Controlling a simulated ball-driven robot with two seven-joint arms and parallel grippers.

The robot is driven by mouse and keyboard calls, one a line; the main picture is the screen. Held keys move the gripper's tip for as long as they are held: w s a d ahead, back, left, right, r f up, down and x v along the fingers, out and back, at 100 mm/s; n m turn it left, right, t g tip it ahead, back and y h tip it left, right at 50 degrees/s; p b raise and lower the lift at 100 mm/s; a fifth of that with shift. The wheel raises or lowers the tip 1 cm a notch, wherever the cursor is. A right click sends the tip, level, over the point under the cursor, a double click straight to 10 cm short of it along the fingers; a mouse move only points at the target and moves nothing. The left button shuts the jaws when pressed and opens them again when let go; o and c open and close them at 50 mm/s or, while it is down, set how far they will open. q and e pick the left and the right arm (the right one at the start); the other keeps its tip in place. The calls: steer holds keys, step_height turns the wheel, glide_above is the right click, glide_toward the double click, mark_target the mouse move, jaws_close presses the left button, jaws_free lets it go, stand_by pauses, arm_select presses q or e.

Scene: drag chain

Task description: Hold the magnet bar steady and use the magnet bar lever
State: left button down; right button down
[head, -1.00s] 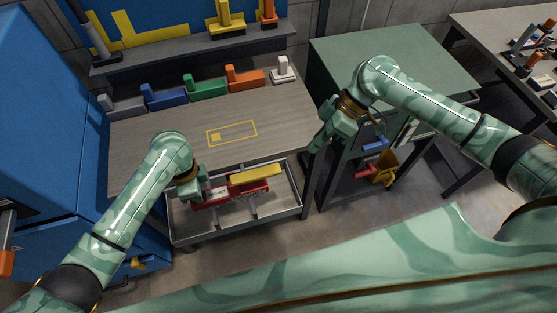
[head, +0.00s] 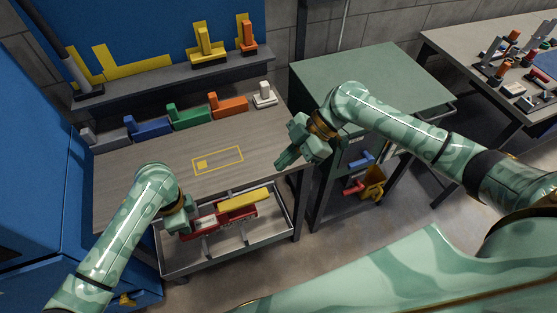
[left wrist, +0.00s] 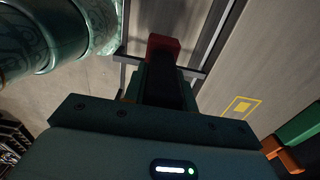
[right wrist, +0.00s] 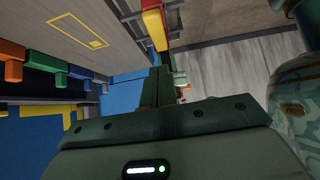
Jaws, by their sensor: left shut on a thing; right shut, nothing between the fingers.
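The magnet bar appears to be the red bar (head: 206,222) with a long yellow lever (head: 243,200) along its top, in front of the table's front edge above the open tray. My left gripper (head: 186,226) is shut on the red bar's left end, partly hiding it. The bar's red end shows beyond the dark fingers in the left wrist view (left wrist: 163,42). My right gripper (head: 282,162) is shut and empty, up and to the right of the lever, apart from it. The yellow lever (right wrist: 154,27) shows beyond its fingers in the right wrist view.
The open metal tray (head: 178,268) lies below the bar. The tabletop has a yellow outlined rectangle (head: 218,160) and a back row of coloured blocks, including a green one (head: 188,117). A green cabinet (head: 350,80) stands right; the tabletop's middle is clear.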

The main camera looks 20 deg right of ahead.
glide_above(265, 193)
step_height(265, 193, down, 5)
steer(key=shift+f, duration=0.1)
steer(key=f, duration=0.2)
steer(key=shift+d+f, duration=0.2)
steer(key=shift+f, duration=0.75)
steer(key=f, duration=0.3)
steer(key=shift+d+f, duration=0.2)
steer(key=shift+d, duration=0.2)
steer(key=shift+r, duration=0.85)
